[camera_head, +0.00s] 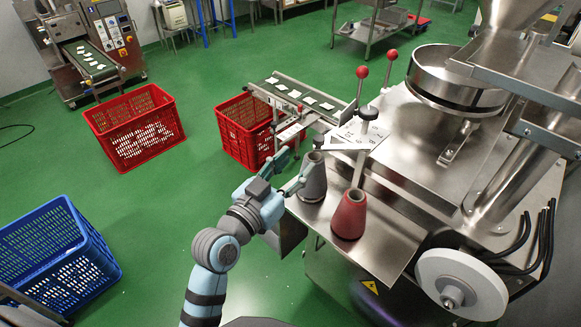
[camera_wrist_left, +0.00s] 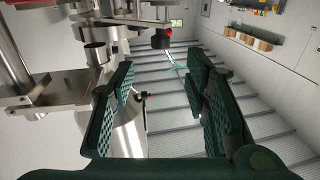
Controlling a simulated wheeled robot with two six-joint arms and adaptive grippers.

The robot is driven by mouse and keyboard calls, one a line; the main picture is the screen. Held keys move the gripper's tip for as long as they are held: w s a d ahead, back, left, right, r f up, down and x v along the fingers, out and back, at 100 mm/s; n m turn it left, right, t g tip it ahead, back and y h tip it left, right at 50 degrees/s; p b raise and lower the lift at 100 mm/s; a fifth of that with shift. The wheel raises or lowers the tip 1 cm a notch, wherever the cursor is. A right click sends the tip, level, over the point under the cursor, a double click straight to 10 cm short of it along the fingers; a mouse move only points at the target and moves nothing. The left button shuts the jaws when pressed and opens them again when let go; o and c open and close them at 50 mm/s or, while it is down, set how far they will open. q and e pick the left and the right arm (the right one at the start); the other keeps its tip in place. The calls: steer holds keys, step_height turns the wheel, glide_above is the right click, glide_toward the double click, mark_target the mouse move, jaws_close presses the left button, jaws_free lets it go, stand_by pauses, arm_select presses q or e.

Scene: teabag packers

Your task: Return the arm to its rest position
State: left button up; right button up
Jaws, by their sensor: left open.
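My left arm (camera_head: 212,245) comes up from the lower middle of the head view. Its gripper (camera_head: 291,172) is at the left edge of the steel machine table (camera_head: 385,240), close to the grey cone spool (camera_head: 312,180). In the left wrist view, the gripper (camera_wrist_left: 165,95) shows two green ribbed fingers spread wide with nothing between them. Whether the gripper touches the spool cannot be told. My right gripper is not in view.
A red cone spool (camera_head: 349,214) stands on the table. The steel packing machine (camera_head: 450,80) fills the right. A small conveyor (camera_head: 305,98) reaches a red crate (camera_head: 240,135); another red crate (camera_head: 135,125) and a blue crate (camera_head: 60,255) stand left. Green floor (camera_head: 165,215) is clear between.

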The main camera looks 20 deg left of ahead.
arm_select(q)
steer(key=shift+s+a, duration=0.2)
steer(key=shift+s, duration=0.4)
steer(key=shift+f, duration=0.1)
